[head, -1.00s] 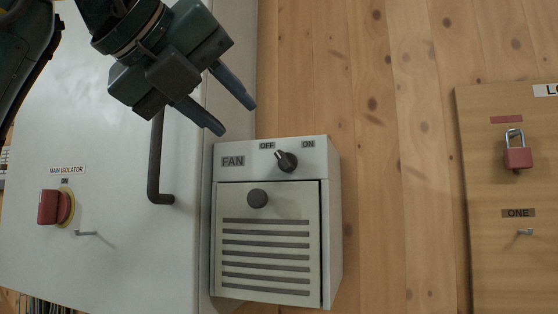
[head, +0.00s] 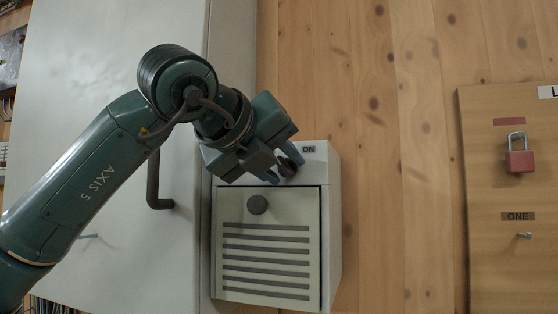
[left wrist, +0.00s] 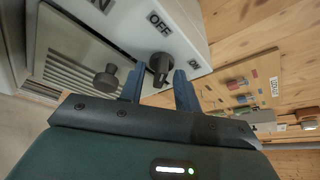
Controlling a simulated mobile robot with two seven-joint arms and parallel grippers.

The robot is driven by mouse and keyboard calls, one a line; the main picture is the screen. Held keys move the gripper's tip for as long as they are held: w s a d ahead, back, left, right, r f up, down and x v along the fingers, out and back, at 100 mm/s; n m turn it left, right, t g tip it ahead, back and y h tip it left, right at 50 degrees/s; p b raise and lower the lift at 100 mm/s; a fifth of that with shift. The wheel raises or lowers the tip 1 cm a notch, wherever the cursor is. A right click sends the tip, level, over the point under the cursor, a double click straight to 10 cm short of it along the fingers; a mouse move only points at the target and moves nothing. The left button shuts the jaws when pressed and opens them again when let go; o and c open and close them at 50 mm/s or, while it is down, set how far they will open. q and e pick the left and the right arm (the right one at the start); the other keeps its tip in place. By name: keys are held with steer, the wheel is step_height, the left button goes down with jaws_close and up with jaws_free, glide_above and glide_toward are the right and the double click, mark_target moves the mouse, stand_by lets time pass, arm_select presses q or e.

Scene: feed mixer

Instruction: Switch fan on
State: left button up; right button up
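The grey fan box (head: 331,230) is on the wooden wall, with a dark rotary knob (head: 289,165) on its top strip. In the head view the ON label (head: 308,150) shows, and my left gripper (head: 285,168) covers the OFF label and most of the FAN label. In the left wrist view the knob (left wrist: 160,66) lies between the two blue fingertips of my left gripper (left wrist: 160,85), its grip pointing roughly toward the OFF label (left wrist: 160,23). The fingers are open around it, with small gaps seeming to show. My right gripper is not in view.
A dark handle (head: 158,185) stands out from the grey cabinet (head: 110,60) at left. A board with a red padlock (head: 519,160) is at right.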

arm_select(q)
jaws_close()
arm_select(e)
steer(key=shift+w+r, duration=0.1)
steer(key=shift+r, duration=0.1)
arm_select(q)
steer(key=shift+m, duration=0.3)
steer(key=shift+s+r+m+y, duration=0.1)
steer(key=shift+m+y, duration=0.7)
steer(key=shift+m, duration=0.1)
steer(key=m+y, duration=0.1)
steer(key=m, duration=0.1)
steer(key=shift+d+m+t+y, duration=0.15)
steer(key=shift+m+t+y, duration=0.45)
steer(key=shift+m+y, duration=0.6)
steer(key=shift+m, duration=0.3)
steer(key=shift+d+m+t+y+b, duration=0.1)
steer(key=shift+m+t+y+b, duration=0.35)
steer(key=shift+m, duration=0.35)
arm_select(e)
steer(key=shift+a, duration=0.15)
arm_select(q)
steer(key=shift+m+y, duration=0.25)
steer(key=shift+m, duration=0.15)
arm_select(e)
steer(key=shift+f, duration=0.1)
